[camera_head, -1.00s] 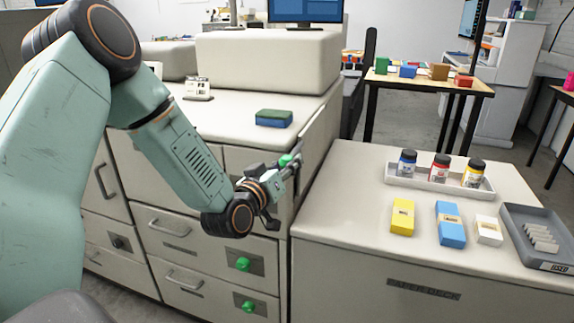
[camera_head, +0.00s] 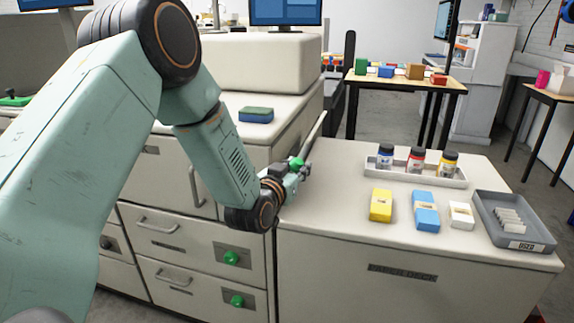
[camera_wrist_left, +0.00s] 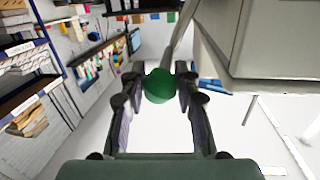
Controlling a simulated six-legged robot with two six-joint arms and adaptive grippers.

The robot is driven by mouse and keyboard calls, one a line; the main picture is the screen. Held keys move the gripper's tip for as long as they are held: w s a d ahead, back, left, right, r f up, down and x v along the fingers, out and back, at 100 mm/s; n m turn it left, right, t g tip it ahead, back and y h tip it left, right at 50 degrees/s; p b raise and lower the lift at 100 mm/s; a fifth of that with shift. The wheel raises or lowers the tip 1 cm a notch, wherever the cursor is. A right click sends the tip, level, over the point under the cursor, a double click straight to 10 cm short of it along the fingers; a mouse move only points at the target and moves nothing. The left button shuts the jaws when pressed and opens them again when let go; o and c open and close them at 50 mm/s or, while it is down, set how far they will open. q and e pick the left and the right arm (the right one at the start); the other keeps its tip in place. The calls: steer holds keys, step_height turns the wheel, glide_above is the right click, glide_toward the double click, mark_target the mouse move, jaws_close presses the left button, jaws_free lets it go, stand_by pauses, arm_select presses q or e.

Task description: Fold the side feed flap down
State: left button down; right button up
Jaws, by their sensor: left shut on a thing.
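My left gripper (camera_head: 297,170) is shut on a small green knob (camera_head: 296,162) at the right side of the cream machine, above the left end of the paper deck. In the left wrist view the knob (camera_wrist_left: 158,86) sits between both fingertips. The side feed flap (camera_head: 314,137) shows as a thin pale panel, nearly edge-on, leaning out from the machine's side. It also shows as a narrow grey strip behind the knob in the left wrist view (camera_wrist_left: 180,32). The gripper hides its near end. My right gripper is out of view.
The paper deck (camera_head: 330,245) stands right of the machine. On it are a bottle tray (camera_head: 433,177) with three bottles, a yellow box (camera_head: 381,206), a blue box (camera_head: 425,212), a white box (camera_head: 461,215) and a grey tray (camera_head: 548,238). The deck's left part is clear.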

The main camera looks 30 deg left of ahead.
arm_select(q)
steer(key=w+d+f+m+y+b, duration=0.1)
steer(key=d+f+m+b, duration=0.1)
steer(key=d+f+m, duration=0.2)
steer(key=w+d+f+m+g+y+b, duration=0.1)
steer(key=d+f+m, duration=0.3)
steer(key=f, duration=0.4)
steer(key=shift+d+f+m+b, duration=0.2)
steer(key=shift+f+m+b, duration=0.2)
steer(key=shift+m, duration=0.4)
steer(key=c, duration=1)
jaws_free()
steer(key=shift+o, duration=0.2)
steer(key=shift+s+r, duration=0.1)
steer(key=v, duration=1.1)
steer(key=shift+s+r, duration=0.2)
steer(key=shift+s, duration=0.15)
